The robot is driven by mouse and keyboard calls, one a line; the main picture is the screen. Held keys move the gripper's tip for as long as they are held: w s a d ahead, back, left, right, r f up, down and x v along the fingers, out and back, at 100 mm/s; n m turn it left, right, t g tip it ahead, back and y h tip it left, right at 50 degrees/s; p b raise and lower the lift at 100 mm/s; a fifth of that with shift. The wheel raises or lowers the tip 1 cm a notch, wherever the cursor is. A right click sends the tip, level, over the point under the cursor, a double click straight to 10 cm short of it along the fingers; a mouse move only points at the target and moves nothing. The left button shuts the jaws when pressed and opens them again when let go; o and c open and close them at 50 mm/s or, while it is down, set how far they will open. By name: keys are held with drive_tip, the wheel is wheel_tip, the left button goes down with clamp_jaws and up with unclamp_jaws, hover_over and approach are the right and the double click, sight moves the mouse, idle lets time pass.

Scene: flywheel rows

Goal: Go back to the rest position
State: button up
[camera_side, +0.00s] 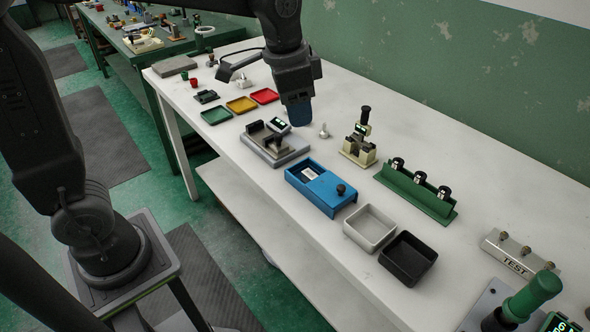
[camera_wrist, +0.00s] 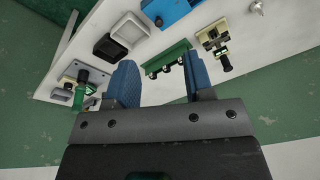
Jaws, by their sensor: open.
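My gripper (camera_side: 299,112) hangs over the white table in the side view, fingers pointing down, above and behind the grey fixture (camera_side: 274,143). In the wrist view my gripper (camera_wrist: 160,82) shows two blue ribbed fingers spread wide apart. It is open and nothing is between the fingers. In the side view only part of the blue fingers shows. The rest position itself is not marked in either view.
A blue box (camera_side: 321,187), a white tray (camera_side: 370,228) and a black tray (camera_side: 407,258) line the table's front. A green rack (camera_side: 415,194) and a cream press (camera_side: 358,150) stand behind. Red, yellow and green trays lie left. The wall (camera_side: 470,70) is behind.

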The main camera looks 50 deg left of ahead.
drive_tip(key=s+a+n+t, duration=0.1)
drive_tip(key=s+a+n, duration=0.1)
drive_tip(key=s, duration=0.6)
drive_tip(key=s+a+f+n+t, duration=0.1)
drive_tip(key=s+a+n+t, duration=0.1)
drive_tip(key=s, duration=0.6)
drive_tip(key=shift+a+f+n, duration=0.15)
drive_tip(key=shift+n, duration=0.65)
